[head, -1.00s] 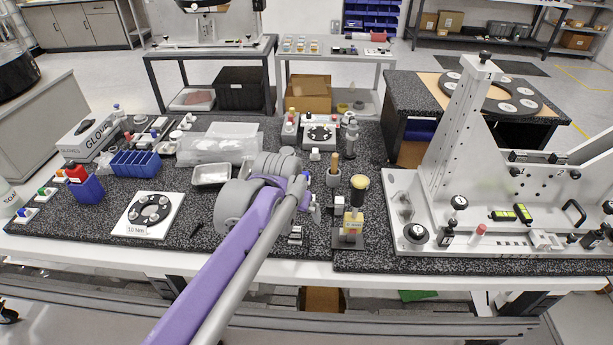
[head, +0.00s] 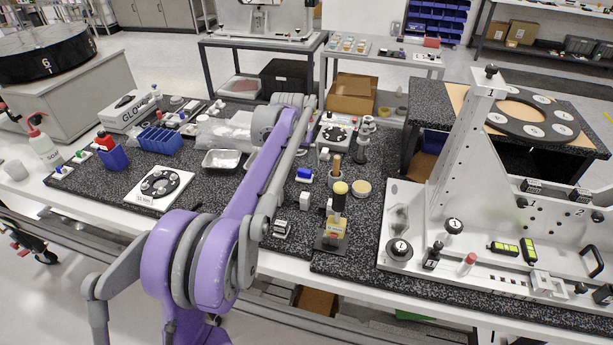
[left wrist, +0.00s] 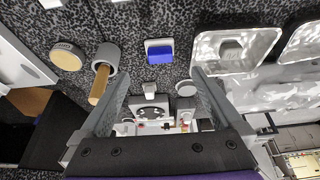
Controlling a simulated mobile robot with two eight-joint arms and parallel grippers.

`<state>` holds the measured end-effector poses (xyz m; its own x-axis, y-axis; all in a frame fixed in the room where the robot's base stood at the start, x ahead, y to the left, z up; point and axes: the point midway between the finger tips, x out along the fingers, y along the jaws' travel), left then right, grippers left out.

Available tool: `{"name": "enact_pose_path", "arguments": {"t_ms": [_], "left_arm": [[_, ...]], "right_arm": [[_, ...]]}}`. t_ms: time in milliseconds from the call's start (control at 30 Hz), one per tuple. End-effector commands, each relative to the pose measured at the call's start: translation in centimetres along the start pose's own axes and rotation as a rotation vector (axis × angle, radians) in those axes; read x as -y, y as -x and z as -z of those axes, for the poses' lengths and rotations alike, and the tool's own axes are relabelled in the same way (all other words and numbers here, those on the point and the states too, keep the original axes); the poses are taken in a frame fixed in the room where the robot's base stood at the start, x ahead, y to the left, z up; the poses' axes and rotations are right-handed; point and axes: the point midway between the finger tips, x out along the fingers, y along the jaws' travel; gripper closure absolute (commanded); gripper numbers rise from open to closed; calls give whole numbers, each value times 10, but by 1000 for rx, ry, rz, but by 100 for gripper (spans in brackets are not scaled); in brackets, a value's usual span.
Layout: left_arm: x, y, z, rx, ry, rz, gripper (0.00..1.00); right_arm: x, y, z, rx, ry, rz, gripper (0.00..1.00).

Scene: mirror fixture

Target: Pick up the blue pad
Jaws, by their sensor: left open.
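The blue pad (head: 304,174) is a small blue block with a white part. It lies on the speckled dark mat (head: 365,225), just right of my left arm in the head view. In the left wrist view the blue pad (left wrist: 160,54) lies ahead of and between the fingers, apart from them. My left gripper (left wrist: 162,74) is open with nothing between its fingers. In the head view its fingers are hidden by my arm. My right gripper is in neither view.
A metal tray (head: 222,161) lies left of the pad. A wooden-handled tool in a grey holder (head: 335,178), a tan round disc (head: 361,188) and a yellow-topped stand (head: 335,222) are to its right. A tall white fixture (head: 455,150) stands farther right.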

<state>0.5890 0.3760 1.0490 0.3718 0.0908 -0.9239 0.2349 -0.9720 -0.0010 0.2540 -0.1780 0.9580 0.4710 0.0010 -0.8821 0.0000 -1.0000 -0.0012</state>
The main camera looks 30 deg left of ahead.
Motion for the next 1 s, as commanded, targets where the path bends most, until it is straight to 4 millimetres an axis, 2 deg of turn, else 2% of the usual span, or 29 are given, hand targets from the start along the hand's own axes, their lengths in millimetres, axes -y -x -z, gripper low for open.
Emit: {"name": "enact_pose_path", "arguments": {"t_ms": [200, 433, 700, 1000], "left_arm": [[0, -35, 0, 0, -1, 0, 0], [-1, -53, 1, 0, -1, 0, 0], [-1, -91, 4, -1, -1, 0, 0], [-1, -97, 3, 0, -1, 0, 0]], "right_arm": [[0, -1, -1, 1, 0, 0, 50], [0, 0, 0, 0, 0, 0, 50], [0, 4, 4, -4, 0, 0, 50], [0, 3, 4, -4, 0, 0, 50]]}}
